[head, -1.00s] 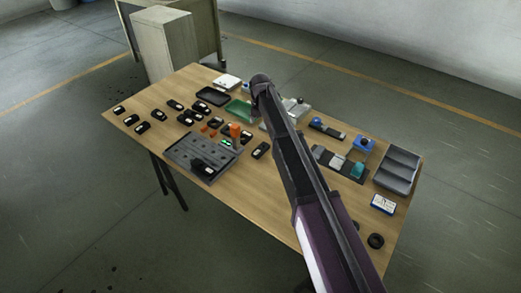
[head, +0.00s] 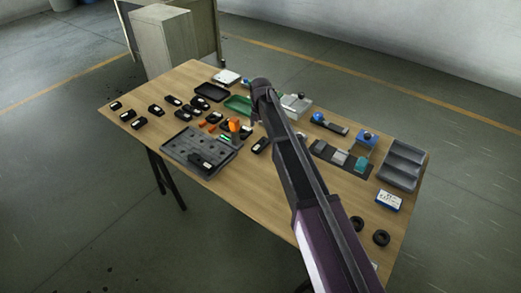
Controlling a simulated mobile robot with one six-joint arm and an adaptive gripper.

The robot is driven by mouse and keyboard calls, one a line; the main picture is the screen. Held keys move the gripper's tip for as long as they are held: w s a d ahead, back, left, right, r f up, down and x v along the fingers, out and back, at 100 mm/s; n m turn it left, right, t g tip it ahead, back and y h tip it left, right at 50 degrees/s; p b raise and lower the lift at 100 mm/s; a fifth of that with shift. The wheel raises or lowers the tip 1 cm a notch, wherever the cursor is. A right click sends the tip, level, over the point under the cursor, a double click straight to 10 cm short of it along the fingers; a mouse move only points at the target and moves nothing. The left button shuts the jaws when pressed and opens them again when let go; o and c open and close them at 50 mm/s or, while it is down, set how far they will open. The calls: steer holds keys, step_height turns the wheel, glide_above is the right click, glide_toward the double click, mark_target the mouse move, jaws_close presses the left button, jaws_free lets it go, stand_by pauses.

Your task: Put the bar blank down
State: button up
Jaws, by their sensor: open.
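My arm reaches up from the bottom of the head view, and its dark far end stands over the middle of the workbench (head: 265,205). I cannot make out my gripper's jaws; they seem hidden behind the arm's end or lost among the small parts. I cannot pick out the bar blank for certain. A grey tray (head: 180,151) with round recesses lies at the bench's front left, and a dark piece with a pale label (head: 207,163) is on it.
Several small black labelled pieces lie at the left. A black tray (head: 211,92) and a green tray (head: 238,105) lie behind. Orange parts (head: 234,124) are near the middle. A grey stepped bin (head: 402,166) and black rings (head: 381,238) are right. The front middle is bare.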

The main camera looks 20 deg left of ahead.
mark_target(260, 144)
steer(key=shift+f+b, duration=1.45)
steer(key=shift+f, duration=0.25)
steer(key=shift+f, duration=0.1)
steer(key=shift+w+f+b, duration=0.1)
steer(key=shift+f+b, duration=2.4)
steer(key=shift+b, duration=0.1)
jaws_close()
